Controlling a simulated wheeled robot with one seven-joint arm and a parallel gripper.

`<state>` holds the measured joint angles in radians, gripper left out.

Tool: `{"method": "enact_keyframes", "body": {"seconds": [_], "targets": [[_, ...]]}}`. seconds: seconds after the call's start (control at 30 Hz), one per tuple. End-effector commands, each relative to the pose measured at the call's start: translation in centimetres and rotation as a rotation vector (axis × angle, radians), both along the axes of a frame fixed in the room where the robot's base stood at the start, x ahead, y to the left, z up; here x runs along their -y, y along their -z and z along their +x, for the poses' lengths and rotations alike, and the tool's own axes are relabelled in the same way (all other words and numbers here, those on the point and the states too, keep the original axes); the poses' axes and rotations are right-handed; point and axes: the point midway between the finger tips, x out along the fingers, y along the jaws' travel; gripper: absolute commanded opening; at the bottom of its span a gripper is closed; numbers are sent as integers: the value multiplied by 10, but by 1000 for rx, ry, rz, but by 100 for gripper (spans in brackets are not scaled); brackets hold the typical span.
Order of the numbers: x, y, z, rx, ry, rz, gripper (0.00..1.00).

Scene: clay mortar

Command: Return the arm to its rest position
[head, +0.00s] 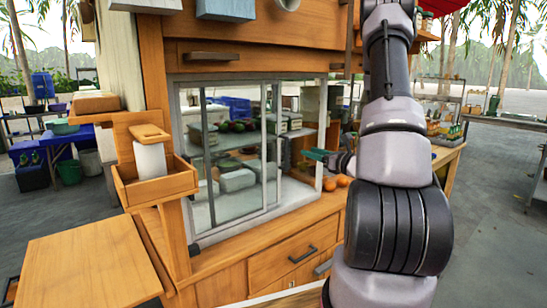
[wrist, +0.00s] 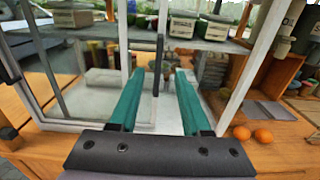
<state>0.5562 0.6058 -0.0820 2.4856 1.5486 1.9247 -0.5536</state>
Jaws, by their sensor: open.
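My arm rises on the right side of the head view and hides part of the counter and stall behind it. My gripper (wrist: 158,72) shows in the wrist view with two teal fingers held apart and nothing between them. The fingers point at a glass sliding window cabinet, with its dark vertical handle (wrist: 158,65) seen between the fingertips. In the head view my gripper (head: 318,155) shows small, in front of the right part of the glass cabinet (head: 236,150). I cannot tell whether the fingers touch anything.
Orange round items (head: 330,184) lie on the wooden counter right of the cabinet; they also show in the wrist view (wrist: 252,134). A wooden box (head: 155,188) holding a white cylinder stands at the left. A wooden tabletop (head: 85,262) is at front left. Open paving lies right.

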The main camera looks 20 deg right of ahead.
Motion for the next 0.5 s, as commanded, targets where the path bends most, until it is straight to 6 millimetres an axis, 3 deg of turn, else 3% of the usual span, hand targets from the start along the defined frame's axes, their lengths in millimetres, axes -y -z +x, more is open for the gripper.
{"method": "enact_keyframes", "body": {"seconds": [0.13,0.23,0.37,0.5], "targets": [[-7,-5,0,5,-25,-10,48],[-34,-24,-3,23,-125,-50,48],[-99,-63,-23,57,-376,-177,48],[-167,-94,-68,88,-676,-394,48]]}}
